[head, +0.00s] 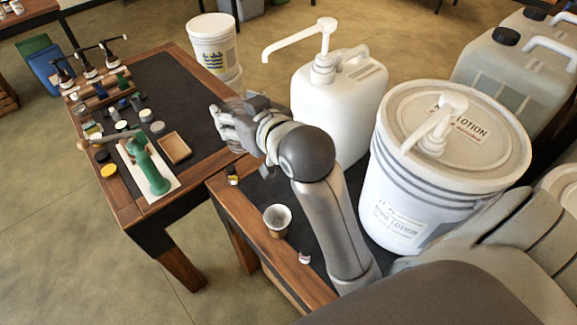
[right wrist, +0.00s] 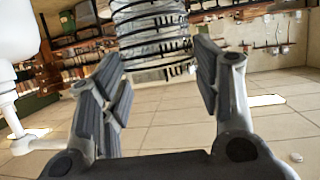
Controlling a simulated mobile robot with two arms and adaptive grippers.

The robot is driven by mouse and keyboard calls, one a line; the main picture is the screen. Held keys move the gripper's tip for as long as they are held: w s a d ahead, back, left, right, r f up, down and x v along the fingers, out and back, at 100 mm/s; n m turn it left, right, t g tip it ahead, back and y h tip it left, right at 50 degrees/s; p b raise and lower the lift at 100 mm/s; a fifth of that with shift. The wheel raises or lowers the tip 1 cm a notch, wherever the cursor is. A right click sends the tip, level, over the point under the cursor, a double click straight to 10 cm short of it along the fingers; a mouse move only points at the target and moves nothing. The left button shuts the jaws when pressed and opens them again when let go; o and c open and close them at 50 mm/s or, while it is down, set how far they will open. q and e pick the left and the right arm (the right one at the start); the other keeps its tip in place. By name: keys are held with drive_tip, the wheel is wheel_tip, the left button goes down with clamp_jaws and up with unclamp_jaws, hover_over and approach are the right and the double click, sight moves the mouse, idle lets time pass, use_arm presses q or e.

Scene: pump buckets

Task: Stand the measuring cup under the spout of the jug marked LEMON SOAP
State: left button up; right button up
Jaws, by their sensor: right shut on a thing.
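My right gripper (head: 228,122) is out over the gap beside the dark-topped table, left of the white pump jug. In the right wrist view its fingers (right wrist: 160,95) are on either side of a clear, ribbed cylinder with dark marks, the measuring cup (right wrist: 150,38), and are shut on it. In the head view the cup is hard to tell from the fingers. The white jug (head: 340,105) has a pump with a long spout pointing left; its label is too small to read. The cup is below and left of that spout tip, apart from it. My left gripper is not in view.
A large white bucket (head: 385,190) marked LOTION stands right of the jug, with grey canisters (head: 505,75) behind. A small paper cup (head: 277,222) stands at the near table edge.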

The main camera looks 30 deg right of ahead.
drive_tip(key=s+a+f+n+y+b, duration=0.1)
drive_tip(key=s+f, duration=0.2)
drive_tip(key=f, duration=0.4)
drive_tip(key=s+a+f+y+b, duration=0.1)
drive_tip(key=s+f, duration=0.2)
drive_tip(key=f, duration=0.4)
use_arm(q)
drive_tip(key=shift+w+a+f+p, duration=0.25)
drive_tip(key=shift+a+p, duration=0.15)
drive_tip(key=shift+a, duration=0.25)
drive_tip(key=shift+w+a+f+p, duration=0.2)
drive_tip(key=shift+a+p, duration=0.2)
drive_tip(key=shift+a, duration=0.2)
use_arm(e)
drive_tip(key=w+d+f, duration=0.8)
drive_tip(key=d+f, duration=0.3)
drive_tip(key=f, duration=0.2)
drive_tip(key=shift+w, duration=0.15)
drive_tip(key=shift+f, duration=0.1)
